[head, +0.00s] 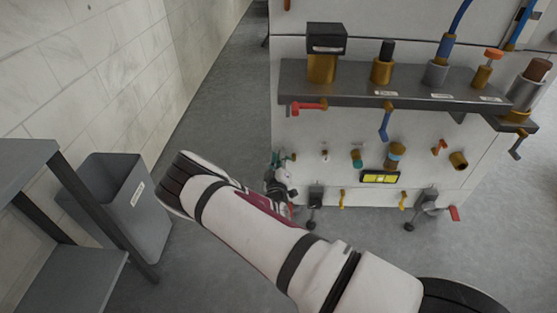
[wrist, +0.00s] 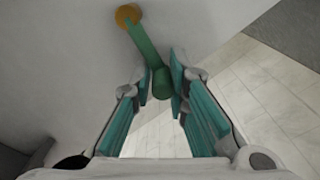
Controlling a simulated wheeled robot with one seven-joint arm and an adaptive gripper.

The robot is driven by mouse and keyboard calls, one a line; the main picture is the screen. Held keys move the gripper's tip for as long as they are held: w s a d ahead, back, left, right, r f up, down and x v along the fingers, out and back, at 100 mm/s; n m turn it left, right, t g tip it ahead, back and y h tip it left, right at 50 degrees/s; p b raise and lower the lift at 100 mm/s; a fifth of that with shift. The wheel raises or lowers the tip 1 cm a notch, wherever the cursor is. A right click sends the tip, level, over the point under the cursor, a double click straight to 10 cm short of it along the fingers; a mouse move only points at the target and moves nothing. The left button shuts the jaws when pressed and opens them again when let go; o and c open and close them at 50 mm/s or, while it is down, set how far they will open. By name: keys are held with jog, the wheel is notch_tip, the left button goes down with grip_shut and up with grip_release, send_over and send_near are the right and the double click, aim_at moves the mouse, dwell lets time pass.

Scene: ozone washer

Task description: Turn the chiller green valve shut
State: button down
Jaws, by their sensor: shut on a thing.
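The green valve handle (wrist: 145,45) shows in the wrist view, running down and right from a round brass fitting (wrist: 128,15) on the white machine wall. My gripper (wrist: 161,85) has its teal finger pads on both sides of the handle's lower end and is shut on it. In the head view my gripper (head: 279,180) is at the lower left edge of the machine (head: 330,190). There the handle is mostly hidden by my gripper and arm, with only a bit of teal-green showing.
A shelf (head: 350,90) with several brass fittings juts from the machine above. A red-handled valve (head: 308,106) and a blue-handled valve (head: 385,122) hang under it. A grey bin (head: 150,215) and a table (head: 30,160) stand left. The floor (head: 215,110) between wall and machine is clear.

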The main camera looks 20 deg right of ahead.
aim_at(295, 144)
jog(key=m, duration=0.1)
jog(key=r+m, duration=0.1)
jog(key=m, duration=0.1)
jog(key=shift+s+d+r+m+p, duration=0.2)
jog(key=shift+d+r+m+p, duration=0.05)
jog(key=shift+d+m+p, duration=0.15)
jog(key=m, duration=0.1)
jog(key=d+r+m, duration=0.1)
jog(key=m, duration=0.1)
jog(key=shift+s+r+m+p, duration=0.1)
jog(key=shift+s+m+p, duration=0.05)
jog(key=shift+m+p, duration=0.2)
jog(key=m, duration=0.1)
jog(key=d+m, duration=0.1)
jog(key=m, duration=0.1)
jog(key=shift+s+d+r+m, duration=0.25)
jog(key=shift+r, duration=0.15)
jog(key=shift+s+d+r+m, duration=0.1)
jog(key=shift+d+m, duration=0.15)
jog(key=shift+m, duration=0.4)
jog(key=shift+s+d+f+m, duration=0.1)
jog(key=shift+d+m, duration=0.15)
jog(key=shift+m, duration=0.35)
jog(key=shift+s+d+r+m, duration=0.1)
jog(key=shift+d+m, duration=0.15)
jog(key=shift+m, duration=0.4)
jog(key=c, duration=1.6)
grip_release()
jog(key=shift+d, duration=0.1)
